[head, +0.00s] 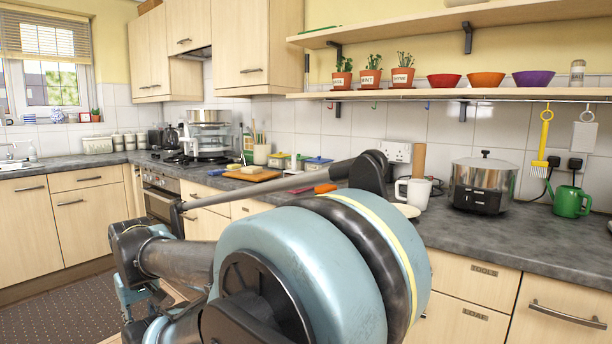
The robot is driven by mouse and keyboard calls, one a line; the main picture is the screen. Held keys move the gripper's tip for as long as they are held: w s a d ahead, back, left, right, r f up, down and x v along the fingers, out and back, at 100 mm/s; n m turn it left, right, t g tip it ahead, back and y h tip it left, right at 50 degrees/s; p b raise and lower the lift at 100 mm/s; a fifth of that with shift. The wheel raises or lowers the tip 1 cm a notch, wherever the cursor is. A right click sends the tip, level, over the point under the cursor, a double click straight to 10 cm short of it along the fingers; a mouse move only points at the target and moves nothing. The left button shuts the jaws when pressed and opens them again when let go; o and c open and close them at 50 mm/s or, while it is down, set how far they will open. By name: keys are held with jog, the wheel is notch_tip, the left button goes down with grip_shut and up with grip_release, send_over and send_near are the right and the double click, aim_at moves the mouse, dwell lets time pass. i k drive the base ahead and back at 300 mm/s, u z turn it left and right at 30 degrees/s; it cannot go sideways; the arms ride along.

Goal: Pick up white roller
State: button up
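I cannot pick out a white roller with certainty in the head view. A flat white item (584,137) hangs from a hook under the shelf at the far right, and I cannot tell whether it is the roller. My large blue-grey arm joint and dark links fill the lower middle and hide part of the counter and the drawers. My gripper's fingers cannot be made out, so whether they hold anything does not show.
The grey worktop (460,233) holds a white mug (417,193), a steel pot (484,184) and a green watering can (570,201). A wooden board (252,175) lies farther back. Shelves (470,95) overhang the right side. Open floor (60,305) shows at lower left.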

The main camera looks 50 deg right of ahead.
aim_at(293, 170)
jog(key=k, duration=0.95)
jog(key=z, duration=0.6)
jog(key=i, duration=1)
jog(key=u, duration=0.05)
